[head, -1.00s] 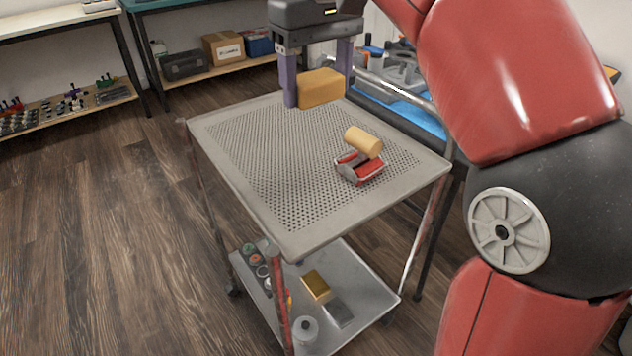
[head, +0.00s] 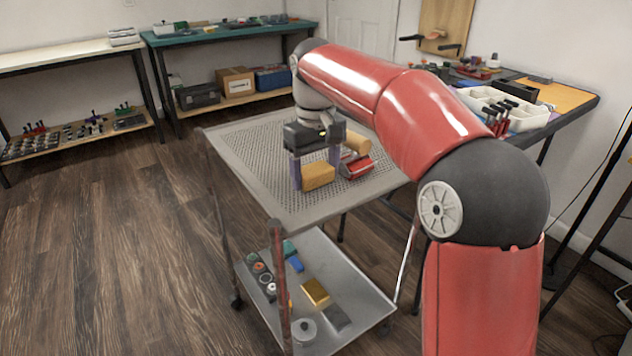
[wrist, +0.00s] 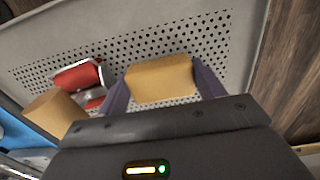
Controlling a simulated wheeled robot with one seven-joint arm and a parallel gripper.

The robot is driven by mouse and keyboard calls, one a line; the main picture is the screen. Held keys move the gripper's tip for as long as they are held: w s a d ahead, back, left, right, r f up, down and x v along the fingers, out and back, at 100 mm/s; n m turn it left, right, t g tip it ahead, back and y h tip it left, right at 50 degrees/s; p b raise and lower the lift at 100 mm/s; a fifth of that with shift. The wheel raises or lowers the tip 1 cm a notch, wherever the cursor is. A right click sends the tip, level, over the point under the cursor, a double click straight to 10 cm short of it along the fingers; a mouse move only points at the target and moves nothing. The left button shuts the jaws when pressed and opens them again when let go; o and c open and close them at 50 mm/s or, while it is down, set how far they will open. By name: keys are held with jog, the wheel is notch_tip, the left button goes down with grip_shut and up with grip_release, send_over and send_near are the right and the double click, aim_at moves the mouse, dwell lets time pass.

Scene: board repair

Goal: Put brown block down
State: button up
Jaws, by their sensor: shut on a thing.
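The brown block (head: 319,176) is a tan, rounded-edged block between the two purple fingers of my gripper (head: 316,174). My gripper is shut on it over the near part of the perforated grey cart top (head: 255,135). In the wrist view the block (wrist: 160,78) sits between both fingers, with the perforated surface behind it. I cannot tell whether its underside touches the cart top.
A red and grey object (head: 356,167) and a tan cylinder (head: 357,139) are on the cart top just right of the block. The lower shelf (head: 345,290) holds a gold block (head: 315,292) and several small parts. The cart top's left side is clear.

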aim_at(315, 169)
jog(key=shift+f, duration=0.2)
jog(key=o, duration=0.8)
notch_tip(315, 169, up, 12)
jog(key=p, duration=0.3)
jog(key=s+d+m+t, duration=0.2)
jog(key=s+d, duration=0.2)
jog(key=s, duration=0.3)
jog(key=s+d+f+m+t, duration=0.1)
jog(key=s+d+f, duration=0.2)
jog(key=s+f, duration=0.2)
jog(key=s+d+f+m+t, duration=0.1)
jog(key=s+d+f, duration=0.3)
jog(key=s, duration=0.4)
jog(key=s+d+f+m+t, duration=0.1)
jog(key=s+d+f+m, duration=0.1)
jog(key=s+d+f, duration=0.2)
jog(key=shift+s+d+f+m+t, duration=0.15)
jog(key=shift+s+f+m, duration=0.05)
jog(key=shift+s+f, duration=0.55)
jog(key=shift+s+d+f+m+t, duration=0.1)
jog(key=shift+s+f+m+t, duration=0.1)
jog(key=shift+s+f, duration=0.5)
